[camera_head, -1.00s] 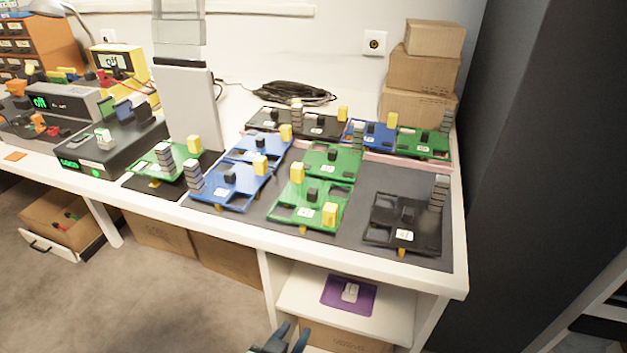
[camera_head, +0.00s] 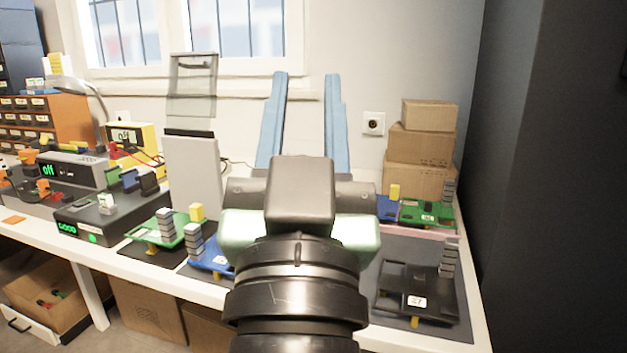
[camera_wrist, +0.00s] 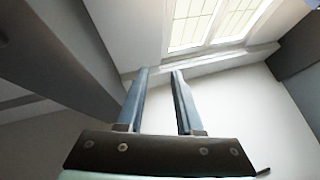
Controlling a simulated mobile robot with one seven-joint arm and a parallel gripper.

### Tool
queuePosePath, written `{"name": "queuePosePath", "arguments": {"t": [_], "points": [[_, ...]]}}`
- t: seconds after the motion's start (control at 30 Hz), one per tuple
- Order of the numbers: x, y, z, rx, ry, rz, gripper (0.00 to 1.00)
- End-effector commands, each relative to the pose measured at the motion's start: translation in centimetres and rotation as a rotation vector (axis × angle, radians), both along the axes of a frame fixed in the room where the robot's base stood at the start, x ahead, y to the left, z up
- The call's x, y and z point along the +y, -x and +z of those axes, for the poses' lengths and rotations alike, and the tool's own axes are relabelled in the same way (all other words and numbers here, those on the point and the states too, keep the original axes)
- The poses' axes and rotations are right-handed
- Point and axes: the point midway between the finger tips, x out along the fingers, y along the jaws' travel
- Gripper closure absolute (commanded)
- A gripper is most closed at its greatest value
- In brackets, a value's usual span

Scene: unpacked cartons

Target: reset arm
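My gripper (camera_head: 307,105) is raised in front of the body camera, with its two blue fingers pointing up and spread apart. It is open, and nothing shows between the fingers. In the wrist view my gripper (camera_wrist: 157,72) also has its fingers apart, with bare wall and a window beyond them.
The white table (camera_head: 200,287) carries a black board (camera_head: 390,297) at the right and a green board (camera_head: 165,238) at the left. Stacked cartons (camera_head: 420,145) stand at the back right. A dark tall panel (camera_head: 560,180) borders the right side. A grey upright device (camera_head: 193,180) stands left of my gripper.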

Motion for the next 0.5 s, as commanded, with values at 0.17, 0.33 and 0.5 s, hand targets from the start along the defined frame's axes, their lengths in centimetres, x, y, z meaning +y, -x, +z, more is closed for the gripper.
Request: {"name": "queuePosePath", "arguments": {"t": [0.17,0.33,0.5], "points": [[-0.6,6.0,8.8,-0.219,0.051,-0.019,0.65],[-0.6,5.8,13.9,-0.212,0.049,-0.018,0.65],[-0.6,5.7,19.2,-0.21,0.048,-0.017,0.65]]}}
